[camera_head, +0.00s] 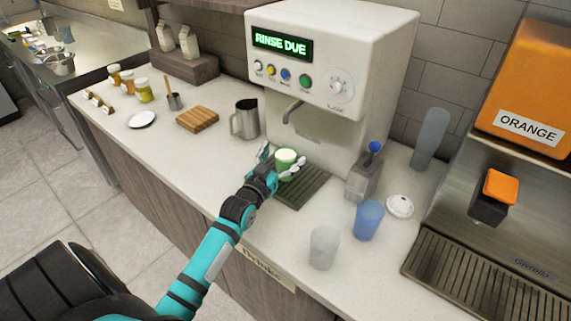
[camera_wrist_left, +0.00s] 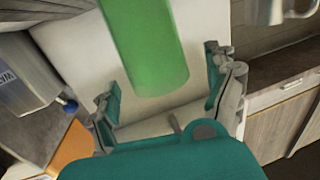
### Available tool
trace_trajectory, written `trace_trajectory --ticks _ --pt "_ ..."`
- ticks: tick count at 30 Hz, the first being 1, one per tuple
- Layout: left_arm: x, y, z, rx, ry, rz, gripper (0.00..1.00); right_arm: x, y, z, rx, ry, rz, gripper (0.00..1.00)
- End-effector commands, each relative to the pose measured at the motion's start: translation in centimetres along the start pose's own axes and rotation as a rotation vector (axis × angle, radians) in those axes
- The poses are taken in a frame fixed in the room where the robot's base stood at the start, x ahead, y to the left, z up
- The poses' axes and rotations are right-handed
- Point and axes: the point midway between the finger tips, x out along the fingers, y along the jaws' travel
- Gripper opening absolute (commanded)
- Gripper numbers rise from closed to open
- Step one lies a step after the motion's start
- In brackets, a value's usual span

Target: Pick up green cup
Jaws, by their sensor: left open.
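The green cup (camera_head: 286,158) stands on the dark drip tray (camera_head: 305,188) below the spout of the white machine. My left gripper (camera_head: 281,165) is at the cup, with its open fingers spread to either side of it in the head view. In the left wrist view the green cup (camera_wrist_left: 143,45) lies ahead of my open left gripper (camera_wrist_left: 162,95), with visible gaps to both fingers. Part of the cup's lower side is hidden by the gripper in the head view. My right gripper is not in view.
A metal pitcher (camera_head: 245,119) stands left of the tray. A blue cup (camera_head: 367,220), a clear cup (camera_head: 323,248) and a white lid (camera_head: 400,206) are to the right. A grey dispenser with a blue knob (camera_head: 363,180) stands near the tray. The machine's spout (camera_head: 292,110) overhangs the cup.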

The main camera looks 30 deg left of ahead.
Motion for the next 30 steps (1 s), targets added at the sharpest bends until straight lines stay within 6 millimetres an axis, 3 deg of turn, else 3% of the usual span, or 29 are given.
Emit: trace_trajectory --ticks 4,12,30 --pt "1.6 0.1 -0.1 -0.001 0.001 0.001 0.87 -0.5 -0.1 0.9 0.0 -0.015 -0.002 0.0" --pt "1.8 0.1 0.0 -0.001 0.001 0.001 0.86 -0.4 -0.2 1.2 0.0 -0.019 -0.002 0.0" --pt "1.8 0.1 0.0 -0.001 0.001 0.001 0.07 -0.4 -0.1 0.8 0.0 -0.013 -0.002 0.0"
